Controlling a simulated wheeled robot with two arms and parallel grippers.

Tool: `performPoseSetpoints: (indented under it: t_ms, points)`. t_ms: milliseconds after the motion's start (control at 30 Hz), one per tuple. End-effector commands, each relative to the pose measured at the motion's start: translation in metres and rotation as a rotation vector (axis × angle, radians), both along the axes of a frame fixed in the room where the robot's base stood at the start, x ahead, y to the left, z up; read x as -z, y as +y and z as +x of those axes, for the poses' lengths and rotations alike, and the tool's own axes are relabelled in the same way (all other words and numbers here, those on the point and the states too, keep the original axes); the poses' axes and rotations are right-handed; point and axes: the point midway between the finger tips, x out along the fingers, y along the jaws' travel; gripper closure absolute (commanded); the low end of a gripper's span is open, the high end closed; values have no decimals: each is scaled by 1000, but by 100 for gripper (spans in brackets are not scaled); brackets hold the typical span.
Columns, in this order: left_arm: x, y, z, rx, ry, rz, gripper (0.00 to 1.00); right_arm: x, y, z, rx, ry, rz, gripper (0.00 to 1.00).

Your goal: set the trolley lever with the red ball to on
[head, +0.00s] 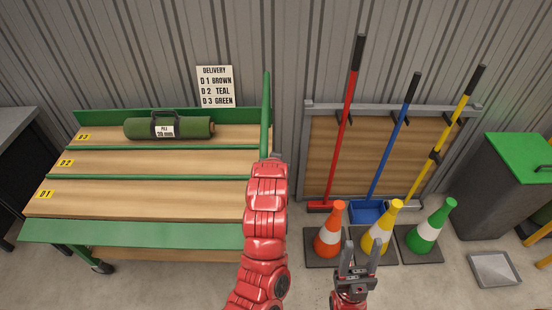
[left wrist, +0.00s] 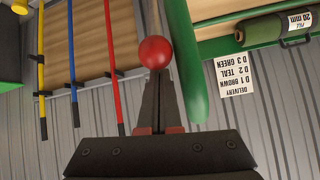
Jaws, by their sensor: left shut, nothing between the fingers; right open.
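The red ball (left wrist: 155,52) of the lever shows in the left wrist view, right at the tips of my left gripper (left wrist: 156,75). The gripper's fingers are shut with nothing between them; I cannot tell whether they touch the ball. The lever's stem and setting are not clear. The trolley (head: 120,233) is green with wooden tiers, and its green bar (head: 266,110) rises at the right end. In the head view my red left arm covers that end, hiding the ball and left gripper. My right gripper (head: 358,250) is open and empty, in front of the cones.
A green turf roll (head: 190,128) lies on tier D3. A delivery sign (head: 215,87) hangs on the wall. Orange (head: 329,242), yellow (head: 377,240) and green (head: 427,235) cones stand right of the trolley, before a tool rack (head: 315,150). A grey bin (head: 495,195) stands at the far right.

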Motion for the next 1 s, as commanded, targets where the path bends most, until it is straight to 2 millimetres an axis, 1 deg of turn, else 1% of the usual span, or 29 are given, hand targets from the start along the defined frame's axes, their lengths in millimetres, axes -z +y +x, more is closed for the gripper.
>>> performPoseSetpoints:
  t_ms: [267, 767, 867, 1000]
  points:
    - [4, -1, -10, 2, -61, -1, 100, 3, 0, 0, 0, 0, 0, 50]
    - [6, -1, -11, 2, -64, -2, 100, 4, 0, 0, 0, 0, 0, 50]
    - [4, -2, -8, 2, -65, -2, 100, 5, 0, 0, 0, 0, 0, 50]
    - [-7, -2, 4, 1, -74, -4, 100, 8, 0, 0, 0, 0, 0, 50]
